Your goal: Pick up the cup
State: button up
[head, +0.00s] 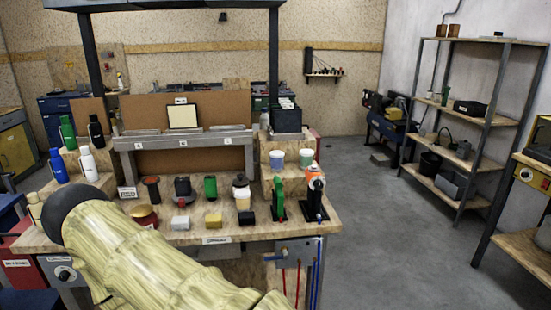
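Two small cup-like containers stand upright on a wooden step at the right of the workbench. One is a bluish-white cup (277,159), and to its right is a greenish-white cup (306,158). I cannot tell which one the task means. My arm, in a wrinkled pale yellow cover with a dark round end, crosses the lower left of the head view in front of the bench. My gripper's fingers do not show, so its place relative to the cups is hidden.
The wooden workbench (262,231) holds several bottles, coloured blocks and a green stand (279,190) with a black one (314,199) beside it, in front of the cups. A metal shelf rack (470,118) stands at the right. Grey floor (385,240) is open between bench and rack.

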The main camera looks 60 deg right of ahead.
aim_at(277, 157)
jog(key=z, duration=0.5)
jog(key=i, duration=0.7)
jog(key=z, duration=0.8)
